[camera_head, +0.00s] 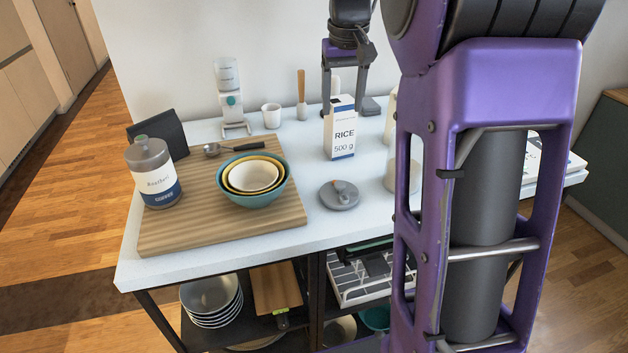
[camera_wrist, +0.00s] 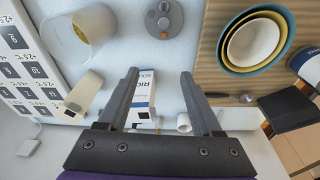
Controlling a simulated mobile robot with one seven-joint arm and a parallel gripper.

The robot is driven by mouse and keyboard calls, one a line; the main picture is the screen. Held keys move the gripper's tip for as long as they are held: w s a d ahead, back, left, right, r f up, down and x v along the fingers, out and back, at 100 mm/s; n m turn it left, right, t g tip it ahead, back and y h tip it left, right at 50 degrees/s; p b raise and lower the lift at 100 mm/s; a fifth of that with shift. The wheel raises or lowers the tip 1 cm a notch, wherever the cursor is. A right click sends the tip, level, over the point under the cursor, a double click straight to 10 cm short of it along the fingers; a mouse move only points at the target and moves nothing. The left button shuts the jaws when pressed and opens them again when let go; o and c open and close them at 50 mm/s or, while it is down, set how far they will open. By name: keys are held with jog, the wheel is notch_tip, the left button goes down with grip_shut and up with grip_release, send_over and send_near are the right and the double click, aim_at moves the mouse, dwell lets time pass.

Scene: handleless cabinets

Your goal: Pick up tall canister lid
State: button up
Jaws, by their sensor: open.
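A grey round lid with a small knob (camera_head: 339,195) lies flat on the white countertop, right of the wooden board. In the wrist view the lid (camera_wrist: 165,18) is at the top edge, beyond my fingertips. An open clear canister (camera_wrist: 77,36) stands beside it; in the head view it is mostly hidden behind my arm. My gripper (camera_head: 343,97) is open, fingers pointing down, at the top of the rice box (camera_head: 340,140). In the wrist view the box shows between my fingers (camera_wrist: 160,75); I cannot tell whether they touch it. The lid is apart from my gripper.
Nested bowls (camera_head: 258,193) and a labelled jar (camera_head: 152,180) stand on the wooden board (camera_head: 200,235). A white mug (camera_head: 271,116) and a dispenser (camera_head: 231,100) are at the back. The countertop (camera_head: 330,228) around the lid is mostly clear.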

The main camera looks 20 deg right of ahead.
jog(key=s+f+n+g, duration=0.1)
jog(key=s+g, duration=0.1)
jog(key=b, duration=0.2)
send_over(340, 183)
jog(key=f, duration=1.2)
jog(key=shift+s+a+f, duration=0.1)
jog(key=shift+s+a, duration=0.05)
jog(key=shift+s, duration=0.05)
jog(key=shift+w+f+b, duration=0.15)
jog(key=shift+f+b, duration=0.6)
jog(key=shift+f, duration=1.9)
grip_shut()
